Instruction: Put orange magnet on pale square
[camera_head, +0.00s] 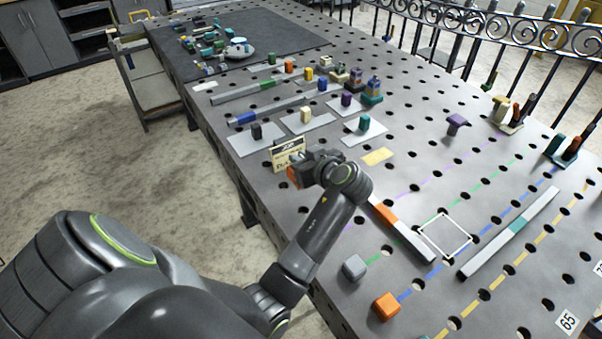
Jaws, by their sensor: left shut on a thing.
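My left gripper (297,173) is at the left edge of the table, beside a small cream sign. It is shut on a small orange piece (292,177), which looks like the orange magnet and is partly hidden by the gripper. Pale grey square plates lie beyond it: one (243,149) bears a black block, one (296,130) a yellow block and one (351,139) a teal block. A flat pale yellow patch (377,157) lies bare to the right of the gripper. A white square outline (445,236) is marked farther right. My right gripper is not in view.
An orange block (386,306) and a grey block (354,267) stand near the front edge. The cream sign (289,151) stands close to my gripper. Holes dot the metal table.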

